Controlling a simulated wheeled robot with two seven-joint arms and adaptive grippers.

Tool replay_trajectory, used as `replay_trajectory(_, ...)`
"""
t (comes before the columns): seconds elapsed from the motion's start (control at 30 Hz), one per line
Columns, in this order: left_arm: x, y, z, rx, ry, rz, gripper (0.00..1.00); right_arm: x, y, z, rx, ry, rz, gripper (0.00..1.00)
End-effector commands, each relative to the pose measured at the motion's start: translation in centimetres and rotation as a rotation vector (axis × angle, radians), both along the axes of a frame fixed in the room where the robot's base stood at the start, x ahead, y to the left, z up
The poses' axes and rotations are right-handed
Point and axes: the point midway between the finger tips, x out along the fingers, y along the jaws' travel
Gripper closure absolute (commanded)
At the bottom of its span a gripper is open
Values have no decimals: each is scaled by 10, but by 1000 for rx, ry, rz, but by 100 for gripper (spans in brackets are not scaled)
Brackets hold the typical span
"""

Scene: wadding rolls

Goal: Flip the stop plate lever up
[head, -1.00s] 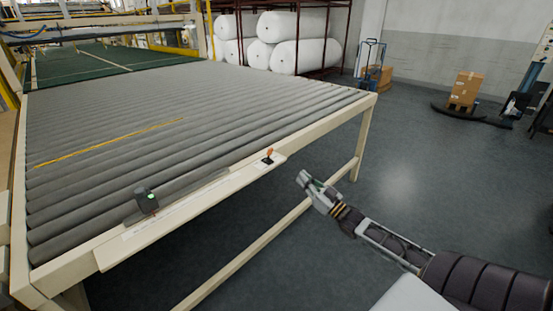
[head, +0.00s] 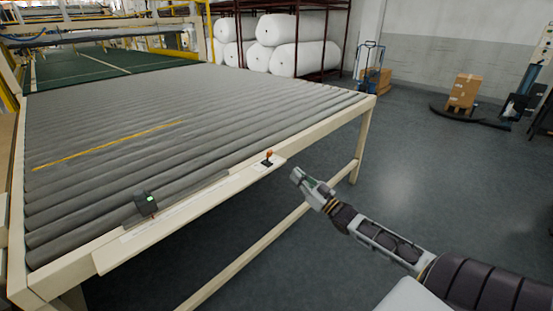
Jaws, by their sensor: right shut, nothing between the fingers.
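The lever (head: 268,156) is a small stick with an orange-brown top on a dark base. It stands on the cream side panel (head: 215,196) along the near edge of the roller table. My right gripper (head: 296,175) is shut and empty. In the picture it is a little right of and below the lever, apart from it, beyond the panel's edge. My left gripper is not in view. I cannot make out a stop plate for certain.
A dark box with a green light (head: 146,203) sits on the panel's left part. The roller table (head: 170,120) fills the left side. White wadding rolls (head: 298,58) lie on a rack behind.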

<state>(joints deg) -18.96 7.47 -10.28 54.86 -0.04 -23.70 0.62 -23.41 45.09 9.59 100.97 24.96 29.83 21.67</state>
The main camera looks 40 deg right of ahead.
Motion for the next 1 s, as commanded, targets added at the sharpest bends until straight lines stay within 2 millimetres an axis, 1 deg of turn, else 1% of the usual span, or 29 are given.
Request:
replay_trajectory(0.23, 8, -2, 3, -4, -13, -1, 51, 17, 4, 6, 0, -1, 0, 100)
replay_trajectory(0.67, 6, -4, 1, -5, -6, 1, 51, 43, 9, 16, 1, -3, 0, 100)
replay_trajectory(1.0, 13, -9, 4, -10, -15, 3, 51, 64, 13, 23, 0, -2, 0, 100)
